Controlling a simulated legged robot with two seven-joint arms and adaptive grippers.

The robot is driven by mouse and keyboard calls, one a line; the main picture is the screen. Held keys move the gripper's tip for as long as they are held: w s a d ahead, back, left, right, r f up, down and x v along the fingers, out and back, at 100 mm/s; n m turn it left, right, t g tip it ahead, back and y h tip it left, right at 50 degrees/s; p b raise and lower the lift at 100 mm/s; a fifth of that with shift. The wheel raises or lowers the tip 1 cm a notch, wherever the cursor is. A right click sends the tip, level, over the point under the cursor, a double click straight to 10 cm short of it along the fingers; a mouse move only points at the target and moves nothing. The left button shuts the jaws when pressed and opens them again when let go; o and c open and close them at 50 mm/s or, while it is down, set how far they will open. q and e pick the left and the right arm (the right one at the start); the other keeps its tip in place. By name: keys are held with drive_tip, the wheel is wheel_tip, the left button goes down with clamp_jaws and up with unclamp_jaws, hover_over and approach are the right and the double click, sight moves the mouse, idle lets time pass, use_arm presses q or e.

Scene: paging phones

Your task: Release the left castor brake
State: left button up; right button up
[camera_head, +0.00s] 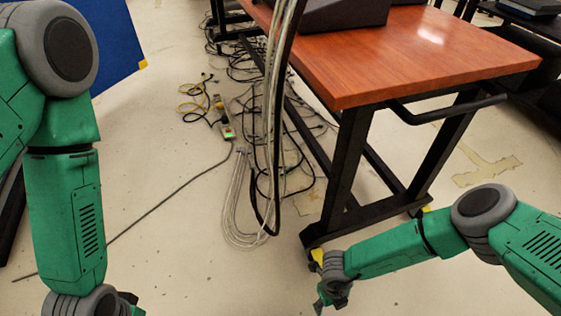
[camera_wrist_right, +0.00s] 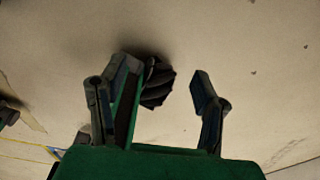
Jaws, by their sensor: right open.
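The wooden-topped table (camera_head: 420,55) stands on a black frame at the right. A small yellow piece (camera_head: 317,256) shows at the foot of its near left leg, where a castor brake could be; its lever position is too small to tell. My right gripper (camera_head: 328,296) is just below that yellow piece in the head view, close to the floor. In the right wrist view its fingers (camera_wrist_right: 165,85) are spread apart, with a dark ribbed round thing (camera_wrist_right: 157,82) showing between and beyond them; contact cannot be told.
Hanging grey and black cables (camera_head: 268,150) loop to the floor left of the table leg. A power strip (camera_head: 226,125) and tangled cords lie behind. A second yellow piece (camera_head: 427,208) is at the right leg's foot. A blue panel (camera_head: 100,38) stands upper left. Floor between is open.

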use_arm(q)
drive_tip(key=shift+w, duration=0.3)
use_arm(e)
drive_tip(key=s+d+r+n+t, duration=0.1)
drive_tip(key=s+d+r+n, duration=0.35)
drive_tip(key=r+n, duration=0.5)
drive_tip(key=s+d+r+n, duration=0.3)
drive_tip(key=d+r+n, duration=0.25)
drive_tip(key=n, duration=0.65)
drive_tip(key=s+d+r+n+t, duration=0.1)
drive_tip(key=s+d+r+n, duration=0.3)
drive_tip(key=r+n, duration=0.6)
use_arm(q)
drive_tip(key=shift+o, duration=0.5)
wheel_tip(320, 180, up, 18)
drive_tip(key=p, duration=1.8)
drive_tip(key=o, duration=0.3)
use_arm(e)
wheel_tip(320, 180, up, 16)
drive_tip(key=shift+w+a+y, duration=0.15)
drive_tip(key=shift+y, duration=0.15)
use_arm(q)
drive_tip(key=shift+f, duration=0.1)
use_arm(e)
drive_tip(key=shift+n, duration=0.25)
